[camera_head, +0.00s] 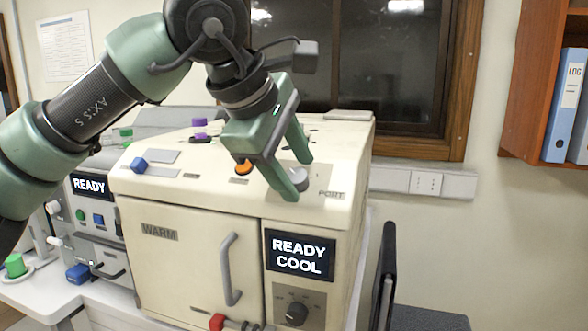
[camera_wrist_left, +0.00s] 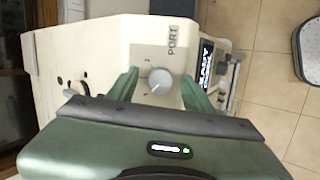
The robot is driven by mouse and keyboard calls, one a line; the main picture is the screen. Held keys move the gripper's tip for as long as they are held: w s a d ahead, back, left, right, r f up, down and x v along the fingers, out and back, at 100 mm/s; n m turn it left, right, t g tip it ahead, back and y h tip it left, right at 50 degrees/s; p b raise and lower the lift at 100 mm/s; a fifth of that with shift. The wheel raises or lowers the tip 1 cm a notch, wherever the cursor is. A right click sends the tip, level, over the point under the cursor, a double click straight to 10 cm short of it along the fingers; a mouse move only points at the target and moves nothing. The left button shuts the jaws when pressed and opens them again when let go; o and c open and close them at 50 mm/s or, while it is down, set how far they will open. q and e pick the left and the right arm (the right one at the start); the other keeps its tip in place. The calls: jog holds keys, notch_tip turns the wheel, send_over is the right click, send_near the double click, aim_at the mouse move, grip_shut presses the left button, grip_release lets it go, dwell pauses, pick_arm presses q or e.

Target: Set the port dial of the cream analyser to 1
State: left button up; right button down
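The cream analyser (camera_head: 190,250) is a boxy machine with a sloped top, marked WARM on its front door. Its screen (camera_head: 300,254) reads READY COOL. The round grey port dial (camera_head: 298,180) is on the top beside the PORT label (camera_head: 331,195). The dial also shows in the left wrist view (camera_wrist_left: 160,80), with small marks around it that I cannot read. My left gripper (camera_head: 298,178) is over the dial with its fingers open. In the left wrist view the dial lies between the fingertips, with a gap on each side. My right gripper is not in view.
A second dial (camera_head: 296,313) is on the front below the screen. An orange button (camera_head: 243,167), a blue knob (camera_head: 138,164) and purple-topped items (camera_head: 200,130) are on the analyser top. Another machine (camera_head: 88,185) reading READY stands at left. A dark chair (camera_head: 387,265) is at right.

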pick_arm(q)
jog(key=v, duration=0.7)
jog(key=shift+a+r+b, duration=0.2)
jog(key=shift+r+b, duration=0.1)
jog(key=shift+s, duration=0.15)
